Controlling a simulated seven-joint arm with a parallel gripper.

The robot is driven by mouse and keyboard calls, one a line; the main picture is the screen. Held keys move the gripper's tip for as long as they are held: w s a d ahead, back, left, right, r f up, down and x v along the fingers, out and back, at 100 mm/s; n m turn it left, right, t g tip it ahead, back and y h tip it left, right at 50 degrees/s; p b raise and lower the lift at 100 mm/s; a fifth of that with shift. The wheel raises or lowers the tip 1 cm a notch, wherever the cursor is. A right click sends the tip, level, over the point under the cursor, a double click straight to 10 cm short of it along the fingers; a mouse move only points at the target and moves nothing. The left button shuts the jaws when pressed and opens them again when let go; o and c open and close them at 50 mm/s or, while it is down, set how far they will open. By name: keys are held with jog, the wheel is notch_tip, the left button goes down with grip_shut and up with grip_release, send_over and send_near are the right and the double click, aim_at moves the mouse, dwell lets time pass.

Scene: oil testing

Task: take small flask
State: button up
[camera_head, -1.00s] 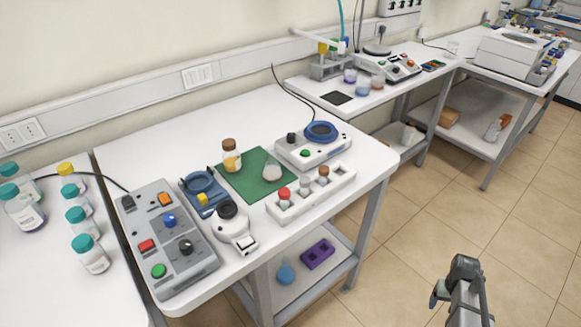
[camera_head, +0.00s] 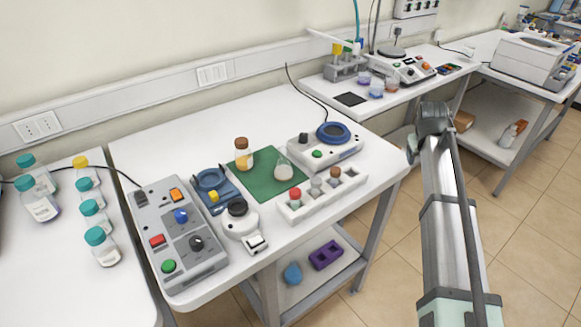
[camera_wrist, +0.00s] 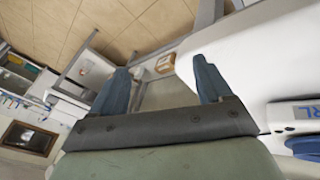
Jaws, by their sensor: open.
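A small conical flask (camera_head: 283,170) with pale contents stands upright on the green mat (camera_head: 262,192) on the front white table. A corked bottle with yellow liquid (camera_head: 243,158) stands on the same mat, behind and left of it. My gripper (camera_wrist: 160,68) shows in the wrist view with its two blue fingers spread and nothing between them. In the head view my arm rises at the right, beyond the table's right edge, well apart from the flask; its fingers cannot be made out there. The flask is not visible in the wrist view.
A white rack with small bottles (camera_head: 293,213) stands in front of the flask. A device with a blue ring (camera_head: 350,150) is at its right. A white round device (camera_head: 238,220) and a grey control box (camera_head: 190,255) stand at the left. The table's back left is clear.

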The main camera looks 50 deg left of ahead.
jog(key=s+a+r, duration=0.2)
jog(key=a+r, duration=0.2)
jog(key=r, duration=0.1)
notch_tip(320, 180, up, 9)
jog(key=n+g+h, duration=0.1)
jog(key=n+g, duration=0.3)
jog(key=g, duration=0.1)
send_over(283, 158)
jog(key=shift+w+a+f, duration=0.1)
jog(key=shift+a+f, duration=0.05)
notch_tip(283, 158, down, 7)
jog(key=shift+w+f, duration=0.1)
jog(key=shift+f, duration=0.05)
jog(key=shift+w+a+f, duration=0.1)
jog(key=shift+a+f, duration=0.1)
jog(key=shift+f, duration=1.3)
jog(key=shift+w+a+f, duration=0.1)
jog(key=shift+a+f, duration=0.05)
jog(key=shift+f, duration=1.3)
jog(key=shift+c, duration=0.2)
